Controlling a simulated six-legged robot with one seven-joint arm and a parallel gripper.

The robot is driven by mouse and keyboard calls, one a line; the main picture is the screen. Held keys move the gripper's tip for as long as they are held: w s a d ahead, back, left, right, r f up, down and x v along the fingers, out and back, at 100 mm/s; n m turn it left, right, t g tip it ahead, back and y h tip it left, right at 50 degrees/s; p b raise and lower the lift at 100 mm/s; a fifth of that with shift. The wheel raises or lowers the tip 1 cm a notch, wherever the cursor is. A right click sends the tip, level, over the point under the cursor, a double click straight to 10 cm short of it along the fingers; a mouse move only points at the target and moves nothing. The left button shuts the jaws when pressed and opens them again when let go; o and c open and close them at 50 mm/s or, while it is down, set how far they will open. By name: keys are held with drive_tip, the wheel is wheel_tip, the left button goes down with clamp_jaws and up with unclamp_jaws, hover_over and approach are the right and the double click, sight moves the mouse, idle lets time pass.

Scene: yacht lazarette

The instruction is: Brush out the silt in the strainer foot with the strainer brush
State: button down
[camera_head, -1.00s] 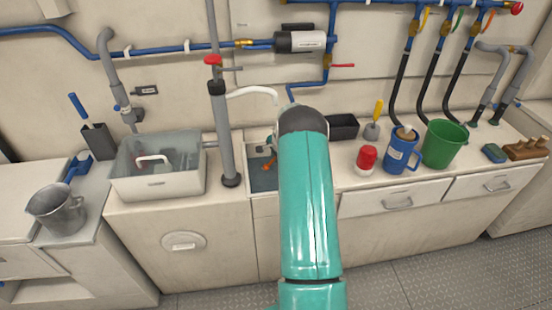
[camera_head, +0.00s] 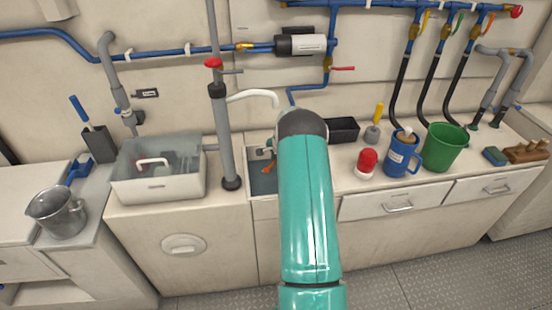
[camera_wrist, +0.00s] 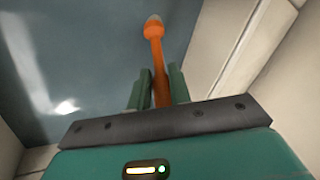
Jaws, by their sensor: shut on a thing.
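My gripper (camera_wrist: 159,88) is shut on an orange tool, which I take to be the strainer brush (camera_wrist: 157,62). Its shaft runs between the two green fingers and ends in a rounded orange knob with a pale tip, over a grey-blue basin floor (camera_wrist: 85,50). In the head view a bit of the orange brush (camera_head: 268,168) shows inside the sink (camera_head: 262,186), beside my teal arm. My arm covers the right part of the sink. I cannot make out the strainer foot or any silt in either view.
A grey standpipe (camera_head: 226,150) with a red top stands just left of the sink, with a white spout (camera_head: 252,96) above it. A lidded clear box (camera_head: 158,188) stands further left. A black tray (camera_head: 343,129), red-capped jar (camera_head: 366,163), blue jug (camera_head: 400,155) and green bucket (camera_head: 444,148) stand right.

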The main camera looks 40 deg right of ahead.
drive_tip(key=shift+s+a+r, duration=0.1)
drive_tip(key=shift+s+a, duration=0.6)
drive_tip(key=shift+s, duration=0.15)
drive_tip(key=shift+w, duration=0.1)
drive_tip(key=shift+w+d, duration=1)
drive_tip(key=shift+w, duration=0.15)
drive_tip(key=shift+f, duration=0.2)
drive_tip(key=shift+s+a+r, duration=0.15)
drive_tip(key=shift+s+a, duration=0.85)
drive_tip(key=shift+s, duration=0.25)
drive_tip(key=shift+w+d, duration=0.1)
drive_tip(key=shift+w, duration=0.05)
drive_tip(key=shift+w+d, duration=0.9)
drive_tip(key=shift+w, duration=0.15)
drive_tip(key=shift+s+a+f, duration=0.1)
drive_tip(key=shift+f, duration=0.1)
